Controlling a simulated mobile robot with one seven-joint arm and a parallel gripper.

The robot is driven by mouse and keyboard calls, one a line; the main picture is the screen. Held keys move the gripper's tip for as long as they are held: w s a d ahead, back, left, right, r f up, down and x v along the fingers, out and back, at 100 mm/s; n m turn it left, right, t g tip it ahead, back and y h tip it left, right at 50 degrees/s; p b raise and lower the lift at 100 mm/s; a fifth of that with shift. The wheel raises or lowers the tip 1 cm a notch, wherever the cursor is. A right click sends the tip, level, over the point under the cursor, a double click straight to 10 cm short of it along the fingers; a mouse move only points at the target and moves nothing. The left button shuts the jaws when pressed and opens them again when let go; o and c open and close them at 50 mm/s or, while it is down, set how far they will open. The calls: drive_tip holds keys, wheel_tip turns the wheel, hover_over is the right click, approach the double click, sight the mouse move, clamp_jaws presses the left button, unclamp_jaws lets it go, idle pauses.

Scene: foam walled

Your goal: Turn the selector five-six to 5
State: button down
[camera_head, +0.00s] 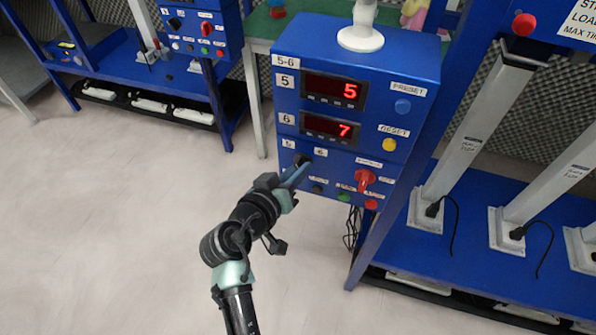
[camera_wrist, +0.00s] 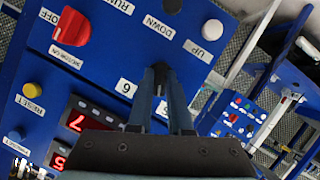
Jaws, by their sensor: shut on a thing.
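The blue control box (camera_head: 355,95) marked 5-6 carries a small black selector knob (camera_head: 301,160), low on its left side under the labels 5 and 6 (camera_head: 320,152). My gripper (camera_head: 297,173) reaches it from below left and is shut on the knob. In the wrist view both fingertips (camera_wrist: 160,72) close together at the dark knob, beside the 6 label (camera_wrist: 126,87). The fingers hide most of the knob and the 5 label there, so I cannot tell which way its pointer faces. The displays above read 5 (camera_head: 350,91) and 7 (camera_head: 344,131).
A red rotary switch (camera_head: 364,180) sits right of the selector, with small buttons below. A yellow button (camera_head: 389,145) and a blue button (camera_head: 402,106) are higher on the box. A blue rack with grey posts (camera_head: 470,130) stands at right. The floor at left is clear.

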drive_tip(key=shift+n, duration=0.4)
idle(0.3)
drive_tip(key=c, duration=0.8)
unclamp_jaws()
drive_tip(key=shift+c, duration=0.2)
drive_tip(key=shift+s+a, duration=0.1)
drive_tip(key=v, duration=1.2)
drive_tip(key=shift+s+a, duration=0.2)
drive_tip(key=shift+a, duration=0.15)
drive_tip(key=shift+r, duration=0.1)
